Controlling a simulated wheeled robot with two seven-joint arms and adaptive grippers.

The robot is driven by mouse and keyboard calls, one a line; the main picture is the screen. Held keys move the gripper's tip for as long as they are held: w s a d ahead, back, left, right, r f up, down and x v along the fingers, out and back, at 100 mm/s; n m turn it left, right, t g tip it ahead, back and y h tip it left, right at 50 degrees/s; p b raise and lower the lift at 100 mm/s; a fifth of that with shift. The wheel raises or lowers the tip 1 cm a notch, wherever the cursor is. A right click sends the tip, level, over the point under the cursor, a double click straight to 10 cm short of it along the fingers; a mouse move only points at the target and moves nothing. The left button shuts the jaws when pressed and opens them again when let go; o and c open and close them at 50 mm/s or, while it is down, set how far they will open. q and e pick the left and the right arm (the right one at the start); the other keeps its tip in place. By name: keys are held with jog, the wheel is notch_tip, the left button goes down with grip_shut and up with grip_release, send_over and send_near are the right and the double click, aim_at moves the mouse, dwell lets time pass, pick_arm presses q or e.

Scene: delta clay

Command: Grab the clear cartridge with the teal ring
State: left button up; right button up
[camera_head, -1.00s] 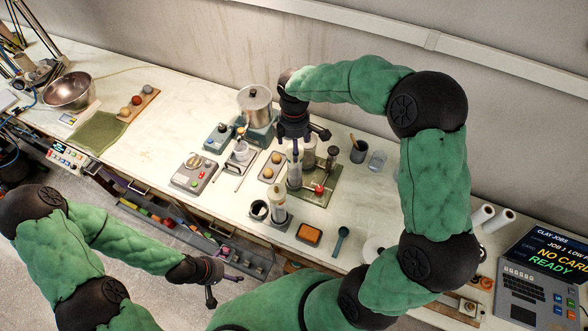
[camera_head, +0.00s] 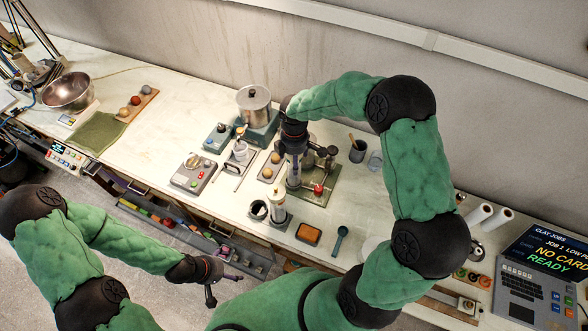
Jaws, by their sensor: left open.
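Several clear upright cylinders stand on the bench; the teal ring is too small to make out on any of them. One clear cylinder (camera_head: 294,176) stands at the left of an olive tray (camera_head: 318,194), directly below my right gripper (camera_head: 295,157). The fingers of that gripper are partly hidden, and I cannot tell whether they touch the cylinder. Another clear cylinder with a pale top (camera_head: 278,205) stands on a small base nearer the bench's front. My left gripper (camera_head: 222,287) is open and empty, low in front of the bench.
A metal pot (camera_head: 254,103) stands behind the tray. A red ball (camera_head: 318,188) and darker cylinders crowd close to my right gripper.

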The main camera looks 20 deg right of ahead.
grip_shut()
jog(key=shift+w+r, duration=0.1)
